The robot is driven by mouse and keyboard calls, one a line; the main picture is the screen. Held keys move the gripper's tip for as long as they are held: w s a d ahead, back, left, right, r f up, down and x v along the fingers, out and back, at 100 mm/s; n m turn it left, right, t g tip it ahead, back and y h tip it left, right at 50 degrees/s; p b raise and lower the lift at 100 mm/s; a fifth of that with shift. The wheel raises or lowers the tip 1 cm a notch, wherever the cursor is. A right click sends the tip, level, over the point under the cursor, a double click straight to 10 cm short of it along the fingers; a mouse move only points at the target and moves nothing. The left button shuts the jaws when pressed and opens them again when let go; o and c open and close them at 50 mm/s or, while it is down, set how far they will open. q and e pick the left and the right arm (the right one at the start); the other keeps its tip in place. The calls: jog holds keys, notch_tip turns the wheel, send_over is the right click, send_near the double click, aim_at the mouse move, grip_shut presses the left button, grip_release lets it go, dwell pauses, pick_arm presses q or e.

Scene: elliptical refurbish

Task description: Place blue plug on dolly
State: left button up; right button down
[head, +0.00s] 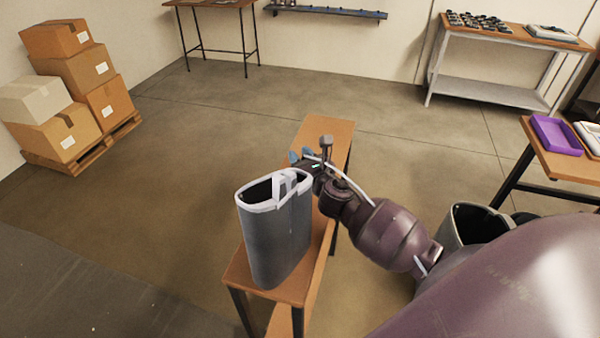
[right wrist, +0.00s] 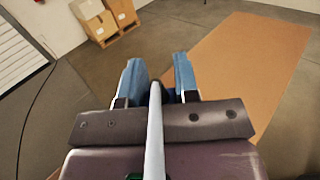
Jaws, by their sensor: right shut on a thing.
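My right gripper (head: 299,156) is behind the upper right rim of a grey bin, above the narrow wooden bench. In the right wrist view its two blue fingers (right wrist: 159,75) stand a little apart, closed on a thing. I cannot make out a dolly in either view. My left gripper is not in view.
The grey bin (head: 272,240) with a white rim stands on the wooden bench (head: 322,135). Another bin (head: 476,226) is partly behind my right arm. Boxes (head: 80,70) sit on a pallet at left. A purple tray (head: 556,135) lies on the right table. Open floor surrounds the bench.

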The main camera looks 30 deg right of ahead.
notch_tip(320, 180, down, 4)
jog(key=shift+r+b, duration=0.1)
jog(key=shift+b, duration=0.75)
jog(key=shift+f, duration=0.4)
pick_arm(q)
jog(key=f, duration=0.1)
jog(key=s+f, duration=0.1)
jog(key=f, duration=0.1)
pick_arm(e)
jog(key=shift+r, duration=0.15)
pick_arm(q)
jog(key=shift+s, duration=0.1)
pick_arm(e)
jog(key=shift+f, duration=0.25)
jog(key=c, duration=0.9)
grip_release()
jog(key=shift+o, duration=0.2)
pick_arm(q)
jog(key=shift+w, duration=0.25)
